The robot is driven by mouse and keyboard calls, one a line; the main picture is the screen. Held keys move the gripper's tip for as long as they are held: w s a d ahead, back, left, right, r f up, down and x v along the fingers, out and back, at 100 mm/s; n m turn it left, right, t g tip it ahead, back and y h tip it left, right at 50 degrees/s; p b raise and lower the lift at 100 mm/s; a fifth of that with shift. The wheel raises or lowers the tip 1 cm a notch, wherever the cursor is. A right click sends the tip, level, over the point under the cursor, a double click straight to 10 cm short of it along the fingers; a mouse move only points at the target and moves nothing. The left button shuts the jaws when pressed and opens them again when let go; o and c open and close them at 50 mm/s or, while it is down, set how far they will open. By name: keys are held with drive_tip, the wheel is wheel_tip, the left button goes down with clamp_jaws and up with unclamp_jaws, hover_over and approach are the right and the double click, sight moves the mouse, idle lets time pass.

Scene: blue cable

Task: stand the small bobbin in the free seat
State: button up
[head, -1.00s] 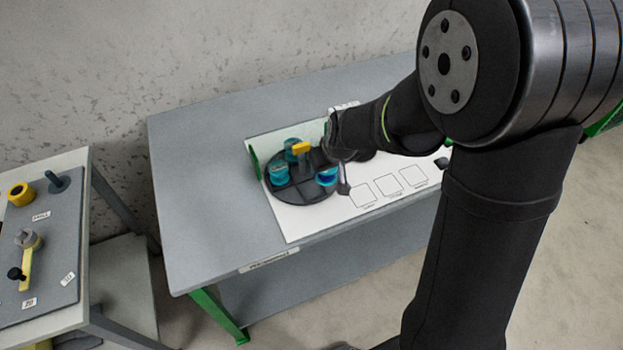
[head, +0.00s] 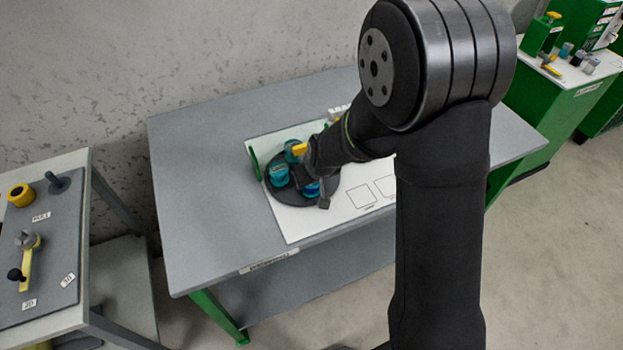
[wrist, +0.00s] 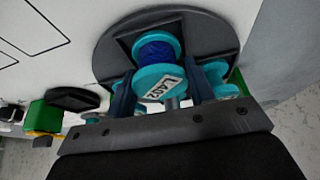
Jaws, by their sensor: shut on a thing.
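The small bobbin (wrist: 158,52), with teal flanges, blue cable and a white label, sits between the two fingers of my gripper (wrist: 160,92) in the wrist view. My gripper is shut on it. In the head view the bobbin (head: 312,188) is mostly hidden behind my gripper (head: 324,196), at the right front of the dark round carousel (head: 278,196). The carousel (wrist: 112,48) lies behind the bobbin in the wrist view. I cannot tell whether the bobbin touches its floor. Two other teal bobbins (head: 279,174) (head: 292,150) stand on the carousel's left and back.
A white mat (head: 345,212) with outlined squares (head: 361,197) lies to the right. A green upright plate (head: 253,162) stands at the left. The grey table (head: 205,185) is clear on the left.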

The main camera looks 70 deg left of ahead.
drive_tip(key=o, duration=1.1)
drive_tip(key=shift+f, duration=0.1)
drive_tip(key=v, duration=1.2)
drive_tip(key=shift+a, duration=0.1)
drive_tip(key=x, duration=1.2)
